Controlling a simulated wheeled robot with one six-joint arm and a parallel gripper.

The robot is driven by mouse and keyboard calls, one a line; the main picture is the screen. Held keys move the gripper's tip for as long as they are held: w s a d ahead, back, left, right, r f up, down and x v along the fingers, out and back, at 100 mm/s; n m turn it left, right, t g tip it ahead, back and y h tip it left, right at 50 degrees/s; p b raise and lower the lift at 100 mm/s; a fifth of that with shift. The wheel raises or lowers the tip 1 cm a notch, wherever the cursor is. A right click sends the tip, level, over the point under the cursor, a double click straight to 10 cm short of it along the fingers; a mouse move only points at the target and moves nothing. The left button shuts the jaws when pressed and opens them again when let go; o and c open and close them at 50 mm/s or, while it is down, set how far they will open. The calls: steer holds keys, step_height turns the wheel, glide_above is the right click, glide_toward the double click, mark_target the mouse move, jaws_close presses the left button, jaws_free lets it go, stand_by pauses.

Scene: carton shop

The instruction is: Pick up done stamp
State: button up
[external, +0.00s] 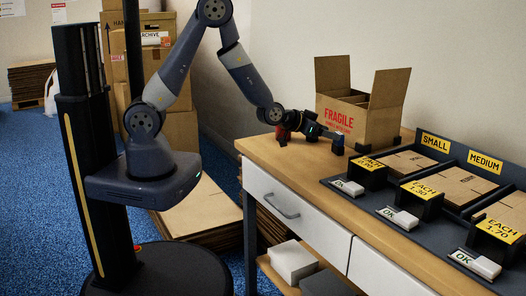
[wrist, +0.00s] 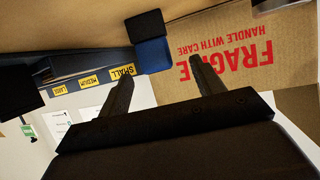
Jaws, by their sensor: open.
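A small stamp-like block (external: 338,146), blue with a black part, stands on the wooden counter in front of the open carton. In the wrist view the blue-and-black block (wrist: 151,50) shows ahead of my fingertips, between their lines. A red block (external: 283,135) stands further left on the counter, beside my wrist. No lettering shows on either block, so I cannot tell from marks which is the done stamp. My gripper (external: 331,136) is low over the counter, pointing right toward the blue block. Its two fingers (wrist: 160,78) are apart with nothing between them.
The open carton marked FRAGILE (external: 345,115) stands just behind the blue block. To the right is a dark rack (external: 330,182) with SMALL and MEDIUM labels, flat cartons, price blocks and OK cards. The counter's front left (external: 262,147) is clear.

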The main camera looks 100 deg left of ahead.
mark_target(343, 137)
steer(key=shift+p+x, duration=0.35)
steer(key=shift+x, duration=3)
steer(key=shift+w+d, duration=0.15)
steer(key=shift+r, duration=0.1)
steer(key=c, duration=1.1)
